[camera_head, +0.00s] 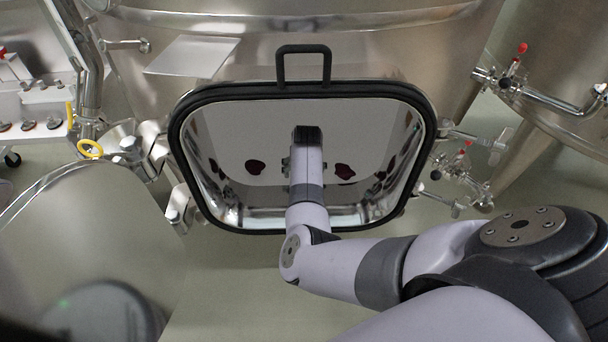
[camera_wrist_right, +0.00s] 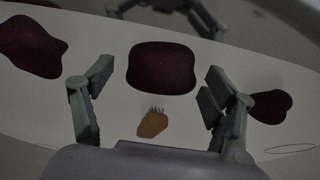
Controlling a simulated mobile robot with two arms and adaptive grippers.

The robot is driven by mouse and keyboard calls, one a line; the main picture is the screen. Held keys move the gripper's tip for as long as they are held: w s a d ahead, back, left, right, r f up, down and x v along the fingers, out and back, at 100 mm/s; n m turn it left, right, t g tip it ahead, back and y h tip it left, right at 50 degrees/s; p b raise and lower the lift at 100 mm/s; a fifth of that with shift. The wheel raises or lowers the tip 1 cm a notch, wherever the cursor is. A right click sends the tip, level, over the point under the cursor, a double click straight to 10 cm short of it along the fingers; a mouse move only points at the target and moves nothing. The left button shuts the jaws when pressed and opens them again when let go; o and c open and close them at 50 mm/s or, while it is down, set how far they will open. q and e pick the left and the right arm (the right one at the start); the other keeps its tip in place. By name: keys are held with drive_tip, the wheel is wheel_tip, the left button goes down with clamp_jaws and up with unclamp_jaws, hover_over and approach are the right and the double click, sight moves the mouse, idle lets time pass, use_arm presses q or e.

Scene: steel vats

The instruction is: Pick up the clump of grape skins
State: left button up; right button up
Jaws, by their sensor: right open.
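Dark red clumps of grape skins lie on the pale floor inside the vat, seen through its hatch. In the wrist view one clump (camera_wrist_right: 161,68) is centred just beyond and between the fingers of my right gripper (camera_wrist_right: 157,90), which is open and empty. A second clump (camera_wrist_right: 32,47) lies to the left and a smaller one (camera_wrist_right: 270,106) to the right, partly behind the right finger. In the head view one clump (camera_head: 255,167) shows left of my right arm and another (camera_head: 345,171) right of it. My arm hides the middle there. My left gripper is out of view.
The hatch's black-edged rim (camera_head: 425,165) surrounds my right forearm, with a black handle (camera_head: 303,62) above. A small orange-brown object with dark tines (camera_wrist_right: 152,124) lies near my right gripper's palm. Steel pipes and valves (camera_head: 515,65) stand outside.

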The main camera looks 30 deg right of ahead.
drive_tip(key=shift+r, duration=0.2)
drive_tip(key=shift+s+a, duration=0.1)
drive_tip(key=shift+c, duration=0.9)
drive_tip(key=c, duration=1.1)
